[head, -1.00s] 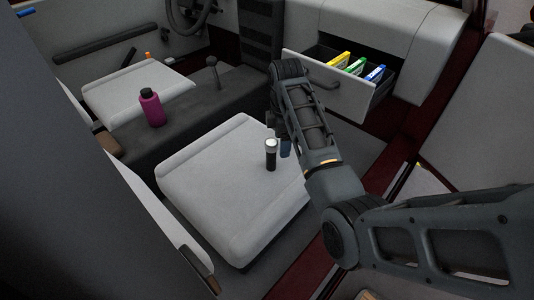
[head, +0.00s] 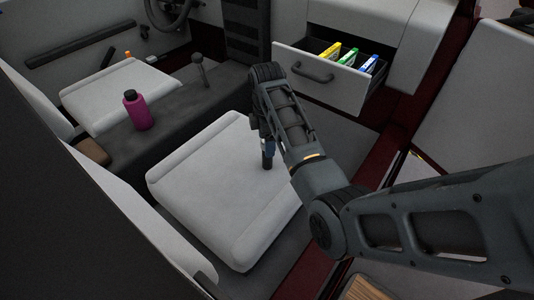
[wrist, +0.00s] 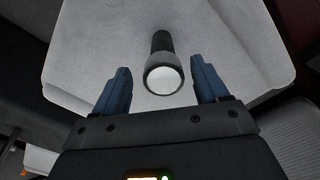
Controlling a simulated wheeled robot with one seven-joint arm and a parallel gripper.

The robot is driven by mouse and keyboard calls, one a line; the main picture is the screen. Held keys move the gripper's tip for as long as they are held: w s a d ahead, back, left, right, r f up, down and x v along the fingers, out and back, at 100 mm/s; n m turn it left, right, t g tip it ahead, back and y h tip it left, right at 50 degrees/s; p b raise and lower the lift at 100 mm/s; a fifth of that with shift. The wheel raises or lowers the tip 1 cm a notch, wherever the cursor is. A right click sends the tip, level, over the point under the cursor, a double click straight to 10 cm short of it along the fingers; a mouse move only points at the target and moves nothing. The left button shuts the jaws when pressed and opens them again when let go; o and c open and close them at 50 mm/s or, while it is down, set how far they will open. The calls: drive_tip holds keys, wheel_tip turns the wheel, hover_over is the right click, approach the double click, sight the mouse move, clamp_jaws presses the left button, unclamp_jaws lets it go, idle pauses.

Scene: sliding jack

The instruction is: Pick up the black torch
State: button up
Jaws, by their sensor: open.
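The black torch (head: 267,160) stands upright on the light grey seat cushion (head: 190,189) in the head view. My arm hides its upper part there. In the wrist view the torch (wrist: 162,66) shows with its pale round lens facing the camera. My gripper (wrist: 161,80) is open, with one blue finger on each side of the torch's lens end in that view. No contact shows between the fingers and the torch. In the head view my gripper is mostly hidden behind my arm, just above the torch.
An open drawer (head: 319,72) with yellow, green and blue boxes is behind my arm. A magenta bottle (head: 137,112) stands on the dark centre console (head: 185,107), near a gear lever (head: 200,70). The second seat (head: 118,93) lies beyond. The cushion around the torch is clear.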

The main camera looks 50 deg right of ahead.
sight(267, 162)
drive_tip(key=f, duration=0.3)
drive_tip(key=shift+s+f+b, duration=0.25)
drive_tip(key=shift+f+b, duration=0.05)
drive_tip(key=shift+f, duration=0.1)
drive_tip(key=shift+c, duration=0.2)
drive_tip(key=shift+r, duration=0.15)
drive_tip(key=c, duration=1.3)
